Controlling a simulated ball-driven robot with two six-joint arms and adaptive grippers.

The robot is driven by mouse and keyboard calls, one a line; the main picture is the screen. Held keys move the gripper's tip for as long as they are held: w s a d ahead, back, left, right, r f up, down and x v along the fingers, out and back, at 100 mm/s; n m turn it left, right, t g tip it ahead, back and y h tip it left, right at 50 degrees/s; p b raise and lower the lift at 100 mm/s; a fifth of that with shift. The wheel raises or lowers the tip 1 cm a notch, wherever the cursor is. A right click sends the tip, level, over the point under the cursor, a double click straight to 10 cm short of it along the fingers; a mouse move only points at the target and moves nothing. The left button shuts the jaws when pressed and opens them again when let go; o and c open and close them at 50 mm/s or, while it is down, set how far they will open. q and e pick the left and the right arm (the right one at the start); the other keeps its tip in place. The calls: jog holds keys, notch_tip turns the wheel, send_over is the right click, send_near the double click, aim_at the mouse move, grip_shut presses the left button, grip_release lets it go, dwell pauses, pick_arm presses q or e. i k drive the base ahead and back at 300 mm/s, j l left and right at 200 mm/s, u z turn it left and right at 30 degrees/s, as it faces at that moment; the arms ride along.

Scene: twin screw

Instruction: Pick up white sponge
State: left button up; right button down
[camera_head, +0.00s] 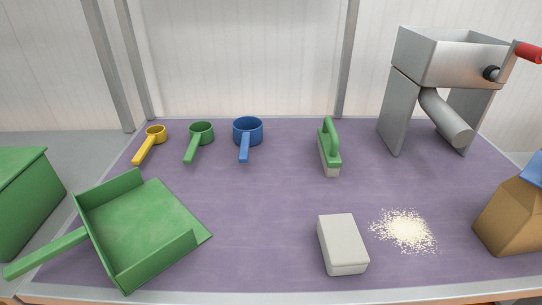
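The white sponge (341,243) is a pale rectangular block. It lies flat on the purple table top, right of centre and near the front edge. All of its top shows and nothing covers it. Neither of my grippers shows in the head view, and nothing touches the sponge except the table.
A pile of pale grains (405,230) lies just right of the sponge. A green dustpan (150,220) is at left. A green-handled brush (329,150), three scoops (201,133) and a metal machine (445,70) stand behind. A brown bag (510,215) is at right. The purple table (260,220) is clear left of the sponge.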

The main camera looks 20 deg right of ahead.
aim_at(343, 248)
jog(key=z, duration=1)
